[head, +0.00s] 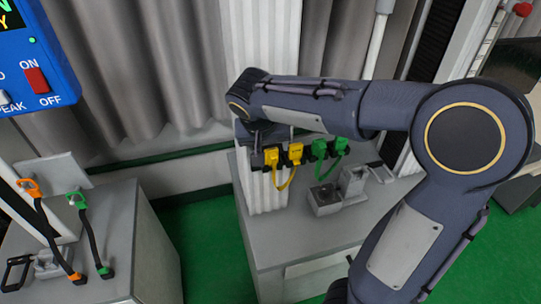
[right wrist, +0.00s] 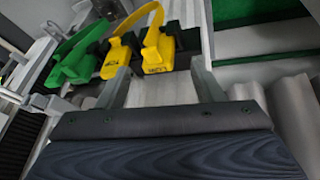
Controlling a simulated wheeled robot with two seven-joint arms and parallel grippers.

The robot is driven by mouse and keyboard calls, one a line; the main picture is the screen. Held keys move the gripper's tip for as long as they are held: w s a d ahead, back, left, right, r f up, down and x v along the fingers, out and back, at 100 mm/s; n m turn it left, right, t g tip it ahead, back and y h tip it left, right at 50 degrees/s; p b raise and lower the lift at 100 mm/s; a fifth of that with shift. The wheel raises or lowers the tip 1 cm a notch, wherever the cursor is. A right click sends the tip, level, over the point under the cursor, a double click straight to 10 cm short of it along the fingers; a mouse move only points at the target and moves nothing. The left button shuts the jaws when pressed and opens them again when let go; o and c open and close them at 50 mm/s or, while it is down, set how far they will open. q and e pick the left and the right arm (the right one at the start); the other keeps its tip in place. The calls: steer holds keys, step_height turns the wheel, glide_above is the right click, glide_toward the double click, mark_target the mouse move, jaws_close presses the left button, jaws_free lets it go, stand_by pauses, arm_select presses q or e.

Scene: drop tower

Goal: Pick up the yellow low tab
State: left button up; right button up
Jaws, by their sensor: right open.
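Two yellow tabs joined by a yellow strap sit in dark holders on the white ribbed column. In the head view they are the left yellow tab (head: 270,157) and the right yellow tab (head: 295,153). The right wrist view shows a yellow tab (right wrist: 155,56) in front of my jaws and another yellow tab (right wrist: 115,57) beside it. Both bear small lettering that I cannot read surely, so I cannot tell which is low. My right gripper (right wrist: 160,70) is open, its fingertips close to the nearer tab. My left gripper is out of view.
Two green tabs (head: 319,148) with a green strap sit right of the yellow pair. A grey block fixture (head: 325,200) stands on the grey cabinet (head: 290,240). A blue switch box (head: 35,60) is upper left.

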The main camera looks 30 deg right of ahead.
steer(key=shift+x, duration=1.2)
steer(key=c, duration=1)
steer(key=shift+r, duration=0.15)
steer(key=shift+c, duration=0.2)
